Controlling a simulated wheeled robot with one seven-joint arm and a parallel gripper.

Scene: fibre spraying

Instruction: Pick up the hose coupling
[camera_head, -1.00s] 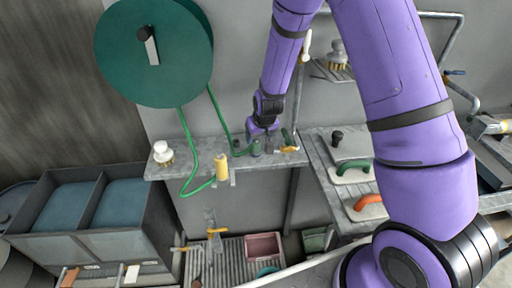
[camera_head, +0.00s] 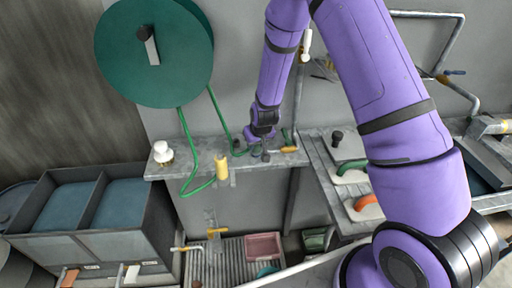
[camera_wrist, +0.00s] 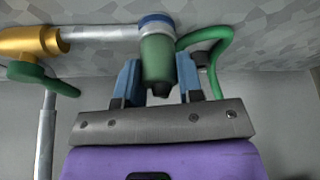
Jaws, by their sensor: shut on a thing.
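The hose coupling (camera_wrist: 157,60) is a green cylinder with a blue and pale collar. In the wrist view it stands between the two blue fingers of my gripper (camera_wrist: 157,76), which is shut on it. A grey pipe (camera_wrist: 103,33) runs left from the collar to a brass valve (camera_wrist: 30,40) with a green handle. In the head view my gripper (camera_head: 262,137) is low over the grey shelf (camera_head: 195,158) and largely hides the coupling. The green hose (camera_head: 190,140) hangs from the reel and loops in front of the shelf edge.
A large green reel (camera_head: 130,70) is on the wall at upper left. A yellow cylinder (camera_head: 221,167) is at the shelf's front edge, and a white-topped brush (camera_head: 162,153) stands at its left end. Handled tools (camera_head: 365,208) lie on the right surface. Dark bins (camera_head: 125,230) stand lower left.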

